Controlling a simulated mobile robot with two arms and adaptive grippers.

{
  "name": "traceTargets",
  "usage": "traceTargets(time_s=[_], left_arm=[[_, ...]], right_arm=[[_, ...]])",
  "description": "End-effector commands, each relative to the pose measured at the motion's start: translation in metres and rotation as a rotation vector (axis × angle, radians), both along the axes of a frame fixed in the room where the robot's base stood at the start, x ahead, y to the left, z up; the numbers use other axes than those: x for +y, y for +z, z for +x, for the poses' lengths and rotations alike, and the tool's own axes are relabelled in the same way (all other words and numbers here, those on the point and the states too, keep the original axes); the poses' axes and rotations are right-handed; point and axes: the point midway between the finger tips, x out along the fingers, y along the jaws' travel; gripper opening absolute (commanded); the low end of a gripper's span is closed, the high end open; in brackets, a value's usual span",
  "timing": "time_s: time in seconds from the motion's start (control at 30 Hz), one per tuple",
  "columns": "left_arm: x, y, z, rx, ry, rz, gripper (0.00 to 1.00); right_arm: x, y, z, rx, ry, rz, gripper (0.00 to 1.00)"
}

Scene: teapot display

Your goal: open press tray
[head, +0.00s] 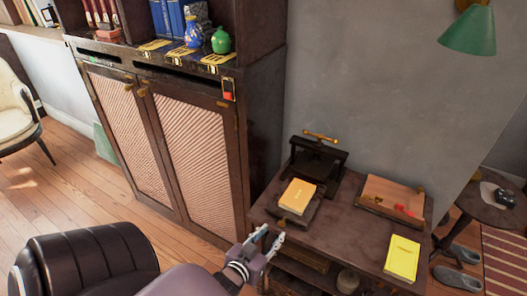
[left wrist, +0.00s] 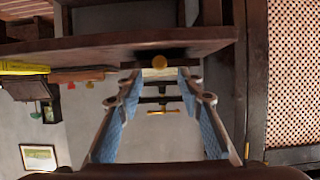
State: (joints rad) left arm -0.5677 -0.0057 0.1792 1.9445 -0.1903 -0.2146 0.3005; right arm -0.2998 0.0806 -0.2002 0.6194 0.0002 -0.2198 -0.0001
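A dark book press (head: 318,160) with a brass handle on top stands at the back of the wooden table. Its low tray (head: 312,212) sticks out in front, with an orange-yellow book (head: 297,196) lying on it. My left gripper (head: 271,236) is open and empty at the table's front left edge, just short of the knob. My right gripper is out of view.
A yellow book (head: 402,257) and a slanted wooden board (head: 391,196) with a red item lie on the table's right side. A tall cabinet (head: 165,140) stands to the left. A dark leather seat (head: 85,262) is at lower left.

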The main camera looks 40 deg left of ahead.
Motion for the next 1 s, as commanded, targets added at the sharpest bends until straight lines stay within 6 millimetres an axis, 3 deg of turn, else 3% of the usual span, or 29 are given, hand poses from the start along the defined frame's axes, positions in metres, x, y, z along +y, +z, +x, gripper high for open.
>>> traceTargets(time_s=[0.1,0.3,1.0], left_arm=[[-0.005,0.009,-0.023,0.001,0.0,-0.001,0.34],[-0.011,0.018,-0.044,0.0,0.0,-0.001,0.34],[-0.012,0.02,-0.049,0.0,-0.001,-0.001,0.34]], right_arm=[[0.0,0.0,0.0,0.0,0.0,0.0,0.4],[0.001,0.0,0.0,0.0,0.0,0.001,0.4],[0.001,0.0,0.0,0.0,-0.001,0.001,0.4]])
